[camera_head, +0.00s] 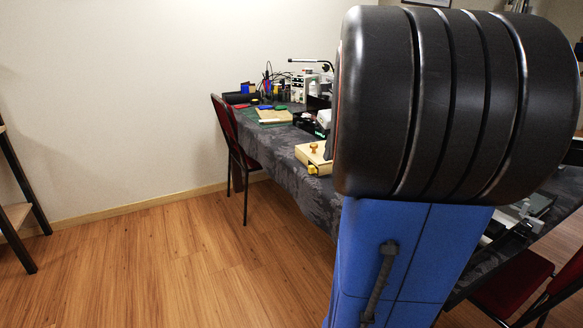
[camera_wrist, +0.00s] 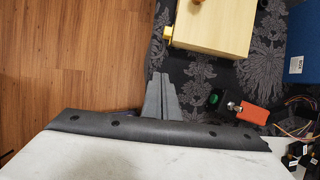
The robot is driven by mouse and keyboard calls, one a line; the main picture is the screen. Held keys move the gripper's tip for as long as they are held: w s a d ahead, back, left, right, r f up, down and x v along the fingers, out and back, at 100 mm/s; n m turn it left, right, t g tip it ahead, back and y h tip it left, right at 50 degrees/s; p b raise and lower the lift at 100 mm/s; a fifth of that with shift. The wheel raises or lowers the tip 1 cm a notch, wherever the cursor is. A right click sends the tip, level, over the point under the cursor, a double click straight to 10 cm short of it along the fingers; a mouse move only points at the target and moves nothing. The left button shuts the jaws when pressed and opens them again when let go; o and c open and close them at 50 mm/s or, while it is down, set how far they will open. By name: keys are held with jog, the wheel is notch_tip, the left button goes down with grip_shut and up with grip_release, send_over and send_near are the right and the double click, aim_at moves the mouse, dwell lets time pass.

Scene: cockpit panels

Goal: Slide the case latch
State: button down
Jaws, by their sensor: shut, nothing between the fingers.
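A pale wooden case (camera_head: 322,163) sits at the front edge of the cloth-covered table in the head view, partly hidden by my arm. It has an orange-brown knob on top and a yellow piece (camera_head: 312,170) low on its near side. In the wrist view the case (camera_wrist: 222,28) is at the top, with the yellow piece (camera_wrist: 168,32) sticking out from its left side. My gripper (camera_wrist: 160,77) is shut and empty, below the case in that view and apart from it. In the head view my gripper is hidden behind my arm.
The table cloth (camera_wrist: 195,72) is dark and patterned. A green round button (camera_wrist: 214,99) and an orange-red block (camera_wrist: 254,112) lie right of my gripper. A blue box (camera_wrist: 304,45) and wires are farther right. A red chair (camera_head: 234,140) stands beside the table; the wooden floor left is clear.

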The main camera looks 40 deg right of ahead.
aim_at(312, 167)
jog(key=shift+w+d+r+m, duration=0.1)
jog(key=shift+w+d+m, duration=0.1)
jog(key=shift+w+m, duration=0.1)
jog(key=x, duration=0.9)
jog(key=shift+f, duration=0.4)
jog(key=shift+w+d+f, duration=0.1)
jog(key=shift+w+d, duration=0.05)
jog(key=shift+w, duration=0.4)
jog(key=shift+w+d, duration=0.2)
jog(key=shift+w, duration=0.4)
jog(key=shift+w+d, duration=0.3)
jog(key=shift+w, duration=0.6)
jog(key=shift+w+d, duration=0.2)
jog(key=shift+w, duration=0.45)
jog(key=shift+w+d, duration=0.2)
jog(key=shift+w, duration=0.45)
